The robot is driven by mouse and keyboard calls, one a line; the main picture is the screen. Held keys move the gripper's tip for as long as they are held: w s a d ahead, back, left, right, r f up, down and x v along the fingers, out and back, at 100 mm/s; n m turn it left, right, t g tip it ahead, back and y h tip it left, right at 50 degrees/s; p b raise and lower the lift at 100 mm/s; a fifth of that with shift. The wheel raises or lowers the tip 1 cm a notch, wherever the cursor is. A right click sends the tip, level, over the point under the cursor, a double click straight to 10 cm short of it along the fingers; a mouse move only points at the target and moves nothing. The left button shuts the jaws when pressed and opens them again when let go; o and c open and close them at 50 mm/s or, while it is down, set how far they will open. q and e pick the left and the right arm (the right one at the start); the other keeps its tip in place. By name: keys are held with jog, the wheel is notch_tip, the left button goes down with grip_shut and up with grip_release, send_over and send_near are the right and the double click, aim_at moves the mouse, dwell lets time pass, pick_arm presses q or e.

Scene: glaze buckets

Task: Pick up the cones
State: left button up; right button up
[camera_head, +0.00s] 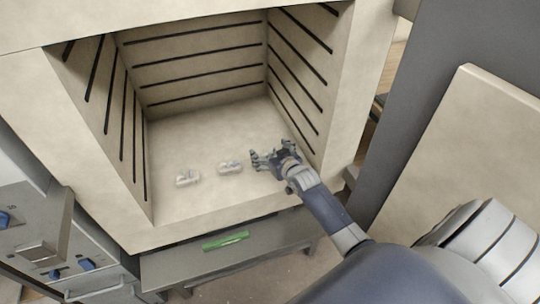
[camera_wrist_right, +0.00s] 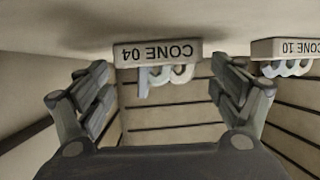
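Two small pale cone sets, one at the left (camera_head: 187,178) and one in the middle (camera_head: 230,167), lie on the kiln floor in the head view. My right gripper (camera_head: 270,155) is inside the kiln, low over the floor, to the right of the middle set. In the wrist view, which looks upside down, the right gripper (camera_wrist_right: 160,85) is open. A block marked CONE 04 (camera_wrist_right: 158,53) shows between its fingers, with no clear contact. A block marked CONE 10 (camera_wrist_right: 287,48) is at the right edge, partly cut off. The gripper may hide a cone set from the head camera. My left gripper is out of view.
The open kiln (camera_head: 200,205) has grooved side and back walls, and its right wall is close to my right gripper. A green item (camera_head: 226,241) lies on the grey ledge below the opening. The kiln floor behind the cone sets is clear.

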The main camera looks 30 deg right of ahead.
jog(key=c, duration=1)
jog(key=shift+r, duration=0.1)
